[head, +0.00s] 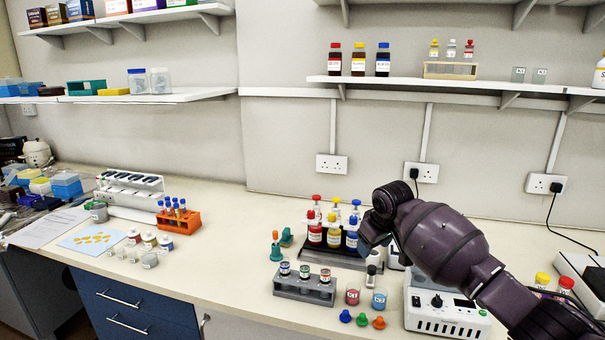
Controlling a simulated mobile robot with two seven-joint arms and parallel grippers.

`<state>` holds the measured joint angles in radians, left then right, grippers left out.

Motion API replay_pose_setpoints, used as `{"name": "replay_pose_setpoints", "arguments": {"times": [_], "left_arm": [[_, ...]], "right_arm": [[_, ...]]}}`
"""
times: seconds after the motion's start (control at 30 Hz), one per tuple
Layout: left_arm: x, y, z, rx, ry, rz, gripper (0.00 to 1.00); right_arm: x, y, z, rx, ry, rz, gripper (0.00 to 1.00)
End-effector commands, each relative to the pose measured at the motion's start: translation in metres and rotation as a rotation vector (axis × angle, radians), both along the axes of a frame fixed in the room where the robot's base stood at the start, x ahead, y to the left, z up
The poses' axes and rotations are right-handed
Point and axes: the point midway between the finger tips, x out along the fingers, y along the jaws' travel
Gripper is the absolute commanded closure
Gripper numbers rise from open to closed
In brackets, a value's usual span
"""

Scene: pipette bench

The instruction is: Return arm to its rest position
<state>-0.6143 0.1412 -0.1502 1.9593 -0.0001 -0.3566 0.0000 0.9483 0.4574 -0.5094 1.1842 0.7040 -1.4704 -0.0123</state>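My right arm (440,240) comes in from the lower right, dark purple, and reaches over the right part of the bench. Its far end, with my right gripper (370,238), points down beside the rack of red, yellow and blue capped bottles (333,236). The fingers are too small and dark to tell apart, and I cannot tell whether they hold anything. My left gripper and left arm are not in view.
A grey vial rack (304,289), two labelled beakers (379,300) and several coloured caps (362,319) stand near the front edge. A white instrument (435,316) is below my arm. An orange tube rack (179,221) is farther left.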

Motion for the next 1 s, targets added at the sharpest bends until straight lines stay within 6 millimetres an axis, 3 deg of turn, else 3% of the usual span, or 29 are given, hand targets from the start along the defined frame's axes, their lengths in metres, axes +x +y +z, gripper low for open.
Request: {"name": "replay_pose_setpoints", "arguments": {"times": [0.13, 0.27, 0.37, 0.67, 1.0], "left_arm": [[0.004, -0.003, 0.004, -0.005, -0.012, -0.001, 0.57], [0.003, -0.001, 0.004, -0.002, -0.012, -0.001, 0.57], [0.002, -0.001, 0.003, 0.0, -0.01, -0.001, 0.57], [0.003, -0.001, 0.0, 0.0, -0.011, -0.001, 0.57], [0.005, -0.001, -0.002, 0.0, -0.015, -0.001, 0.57]], "right_arm": [[0.018, 0.026, 0.032, 0.055, -0.237, 0.048, 0.42], [0.018, 0.043, 0.038, 0.119, -0.426, 0.082, 0.42], [0.009, 0.05, 0.031, 0.176, -0.561, 0.098, 0.42], [-0.047, 0.042, -0.012, 0.304, -0.828, 0.078, 0.42], [-0.135, 0.002, -0.075, 0.35, -0.964, -0.023, 0.42]]}}
